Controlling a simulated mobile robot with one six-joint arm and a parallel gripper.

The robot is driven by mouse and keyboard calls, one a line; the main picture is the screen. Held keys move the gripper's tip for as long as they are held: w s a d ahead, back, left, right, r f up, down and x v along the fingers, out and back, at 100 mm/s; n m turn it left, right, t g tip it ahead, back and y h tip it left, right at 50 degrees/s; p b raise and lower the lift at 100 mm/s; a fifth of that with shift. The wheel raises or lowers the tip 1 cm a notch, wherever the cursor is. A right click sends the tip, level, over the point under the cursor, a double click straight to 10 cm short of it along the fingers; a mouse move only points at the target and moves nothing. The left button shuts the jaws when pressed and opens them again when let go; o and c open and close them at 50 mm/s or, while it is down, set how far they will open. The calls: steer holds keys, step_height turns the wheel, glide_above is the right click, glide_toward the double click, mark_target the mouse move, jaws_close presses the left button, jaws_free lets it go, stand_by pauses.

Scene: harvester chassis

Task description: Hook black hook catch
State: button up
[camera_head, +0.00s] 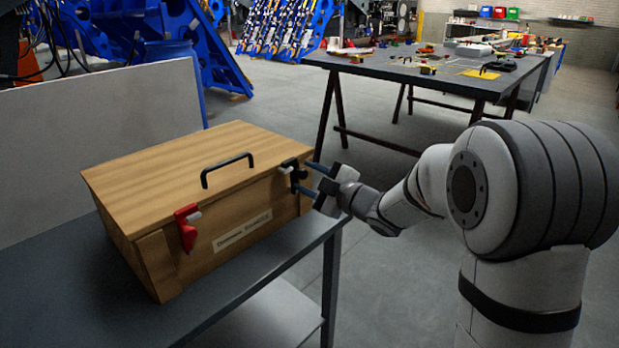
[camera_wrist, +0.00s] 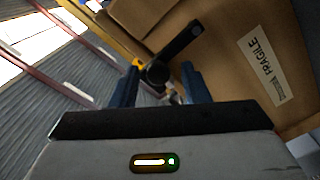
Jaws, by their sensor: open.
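A closed wooden box (camera_head: 175,165) sits on a grey table. The black hook catch (camera_head: 293,174) is on its front face near the right end. In the wrist view the black catch (camera_wrist: 178,50) sticks out between and just beyond the fingertips, with a small metal part below it. My gripper (camera_head: 313,178) is at the catch with its blue fingers pointing at the box. In the wrist view my gripper (camera_wrist: 160,85) is open, one finger on each side of the catch. I cannot tell whether a finger touches it. A red catch (camera_head: 187,226) is on the left of the front face.
A black handle (camera_head: 228,169) stands on the lid. A white label (camera_head: 242,230) is on the box front. The grey table (camera_head: 75,285) has bare room left of and before the box. A white panel (camera_head: 100,140) stands behind. A cluttered workbench (camera_head: 430,72) is farther back.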

steer(key=p+v, duration=0.1)
steer(key=v, duration=0.6)
steer(key=shift+d, duration=0.2)
steer(key=shift+s, duration=0.1)
